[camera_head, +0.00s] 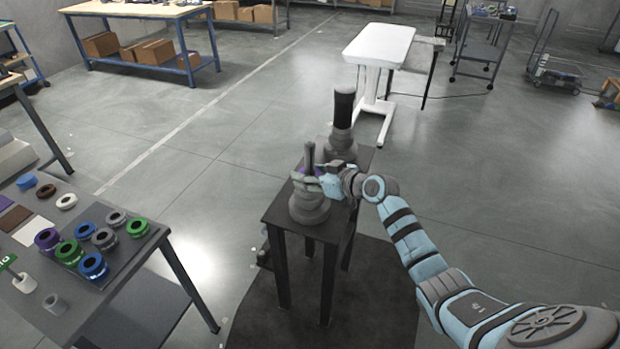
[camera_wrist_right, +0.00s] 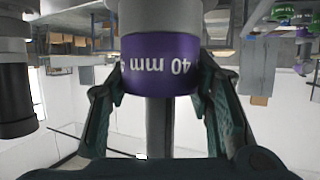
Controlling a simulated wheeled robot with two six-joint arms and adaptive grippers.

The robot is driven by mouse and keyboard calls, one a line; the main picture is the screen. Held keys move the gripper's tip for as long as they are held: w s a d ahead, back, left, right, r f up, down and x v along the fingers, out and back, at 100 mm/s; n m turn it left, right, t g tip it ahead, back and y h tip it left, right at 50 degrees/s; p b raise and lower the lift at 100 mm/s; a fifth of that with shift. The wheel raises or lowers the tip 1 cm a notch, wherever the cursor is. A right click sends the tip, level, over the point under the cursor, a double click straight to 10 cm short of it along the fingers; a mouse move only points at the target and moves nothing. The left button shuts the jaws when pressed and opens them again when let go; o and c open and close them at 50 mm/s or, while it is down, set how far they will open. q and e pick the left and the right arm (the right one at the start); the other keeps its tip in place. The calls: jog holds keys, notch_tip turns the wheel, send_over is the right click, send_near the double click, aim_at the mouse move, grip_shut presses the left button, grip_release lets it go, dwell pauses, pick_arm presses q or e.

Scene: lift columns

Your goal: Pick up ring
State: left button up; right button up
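A purple ring marked "40 mm" (camera_wrist_right: 160,65) sits around a thin grey post (camera_wrist_right: 160,125), against the wider grey base; the right wrist view shows this upside down. My right gripper (camera_wrist_right: 160,85) has one finger on each side of the ring, and both fingers appear to touch it. In the head view, my right gripper (camera_head: 322,182) reaches the post of the front grey column (camera_head: 308,208) from the right. Only a sliver of the purple ring (camera_head: 299,171) shows there, partly hidden by the gripper. My left gripper is not in view.
A taller column with a black top (camera_head: 343,112) stands just behind on the same dark stand (camera_head: 291,222). At left, a table holds a dark tray (camera_head: 130,250) with purple, green, blue and grey rings. A white table (camera_head: 380,45) stands farther back; open floor surrounds the stand.

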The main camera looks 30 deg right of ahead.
jog(key=c, duration=0.7)
notch_tip(320, 180, up, 20)
jog(key=shift+r+p, duration=0.1)
jog(key=shift+p, duration=0.5)
